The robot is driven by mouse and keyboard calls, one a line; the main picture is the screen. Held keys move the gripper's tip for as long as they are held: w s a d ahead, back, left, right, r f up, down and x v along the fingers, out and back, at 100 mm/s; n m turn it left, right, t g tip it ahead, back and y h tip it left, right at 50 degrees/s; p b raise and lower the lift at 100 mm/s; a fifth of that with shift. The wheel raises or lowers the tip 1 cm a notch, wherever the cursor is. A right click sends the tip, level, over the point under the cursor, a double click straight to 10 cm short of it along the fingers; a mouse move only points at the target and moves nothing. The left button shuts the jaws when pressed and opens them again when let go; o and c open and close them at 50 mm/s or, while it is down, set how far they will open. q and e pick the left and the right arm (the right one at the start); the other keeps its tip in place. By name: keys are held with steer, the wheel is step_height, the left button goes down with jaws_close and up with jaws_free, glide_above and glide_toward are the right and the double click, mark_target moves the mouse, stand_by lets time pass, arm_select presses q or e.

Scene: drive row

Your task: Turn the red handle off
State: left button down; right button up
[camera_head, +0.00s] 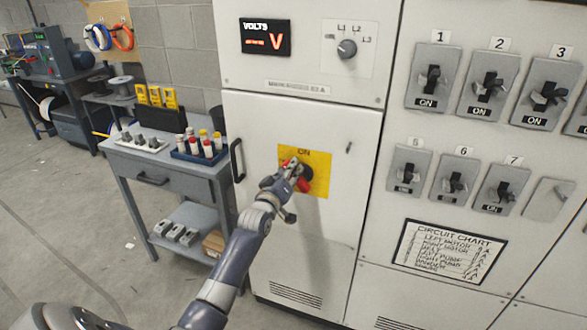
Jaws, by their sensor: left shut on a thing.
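The red handle (304,184) sits on a yellow plate (319,160) on the white cabinet door. The word ON shows at the top of the plate. My left gripper (293,170) is at the handle and shut on it, and it hides part of the handle. The handle's exact angle is hard to tell behind the gripper. My right gripper is not in view.
The cabinet door has a black pull handle (237,160) left of the plate. A grey workbench (190,185) with a blue tray of bottles stands to the left. Several black switches line the right panels, above a circuit chart (449,250). Open floor lies at left.

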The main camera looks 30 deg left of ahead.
arm_select(q)
steer(key=shift+s+a+f+n+b, duration=0.1)
steer(key=shift+a+f+n+b, duration=0.3)
steer(key=shift+n, duration=1.25)
steer(key=shift+d+f+n+b, duration=0.1)
steer(key=shift+f+n, duration=0.65)
steer(key=shift+n, duration=0.95)
steer(key=shift+s+a+f+n+b, duration=0.1)
steer(key=shift+a+f+n+b, duration=0.3)
steer(key=shift+n, duration=1.25)
steer(key=shift+d+f, duration=0.15)
steer(key=shift+d, duration=0.05)
steer(key=c, duration=1.4)
jaws_free()
steer(key=shift+w, duration=0.1)
steer(key=v, duration=1.2)
